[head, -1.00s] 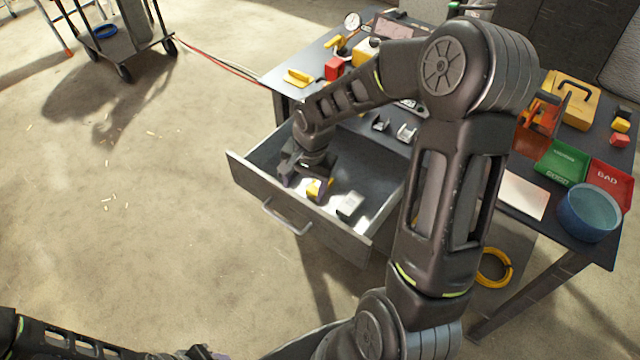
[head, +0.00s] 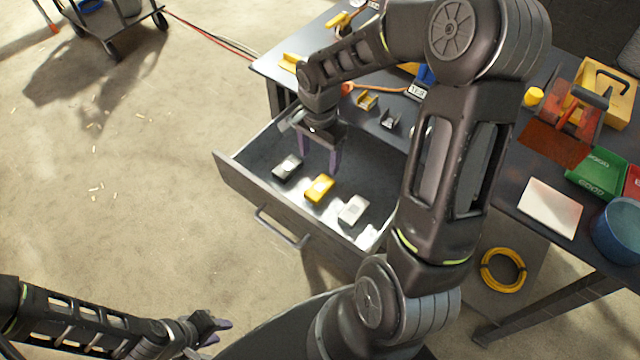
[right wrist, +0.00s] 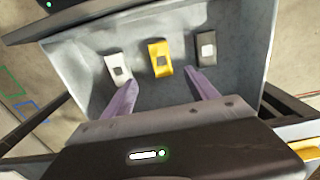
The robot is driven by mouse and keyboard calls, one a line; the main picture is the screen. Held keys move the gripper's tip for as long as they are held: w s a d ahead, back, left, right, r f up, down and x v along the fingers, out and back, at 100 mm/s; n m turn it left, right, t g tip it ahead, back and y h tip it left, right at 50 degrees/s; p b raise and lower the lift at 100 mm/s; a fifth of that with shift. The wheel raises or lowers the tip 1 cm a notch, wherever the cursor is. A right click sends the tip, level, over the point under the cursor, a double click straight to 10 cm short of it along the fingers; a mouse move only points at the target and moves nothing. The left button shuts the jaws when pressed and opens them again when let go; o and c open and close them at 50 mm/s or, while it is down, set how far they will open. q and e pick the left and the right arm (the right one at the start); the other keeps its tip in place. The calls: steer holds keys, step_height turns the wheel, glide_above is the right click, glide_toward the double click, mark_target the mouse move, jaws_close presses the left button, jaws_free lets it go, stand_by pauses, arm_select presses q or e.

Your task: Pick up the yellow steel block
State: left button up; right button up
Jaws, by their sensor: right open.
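The yellow steel block (head: 319,188) lies in the open drawer (head: 232,172), between a dark grey block (head: 288,167) and a silver block (head: 353,209). In the right wrist view, the yellow block (right wrist: 160,58) is the middle one of the row, just beyond the fingertips. My right gripper (head: 322,170) is open and empty, fingers down in the drawer area behind the yellow block; in the right wrist view its two purple fingers (right wrist: 162,77) are spread, with the block roughly in line with the gap. My left gripper (head: 212,335) is low at the bottom left, away from the drawer; its jaw gap is unclear.
The workbench (head: 540,160) above the drawer holds small brackets (head: 367,100), a green bin (head: 598,172), a blue bowl (head: 618,230) and a yellow case (head: 610,95). A yellow cable coil (head: 503,270) lies below. The floor at left is mostly clear.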

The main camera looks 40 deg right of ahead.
steer(key=b, duration=0.3)
glide_above(320, 186)
step_height(320, 186, down, 5)
steer(key=shift+r, duration=0.2)
steer(key=shift+a+f+b, duration=0.1)
steer(key=shift+f+b, duration=0.3)
steer(key=shift+b, duration=0.2)
steer(key=shift+r, duration=0.1)
steer(key=shift+f, duration=1.35)
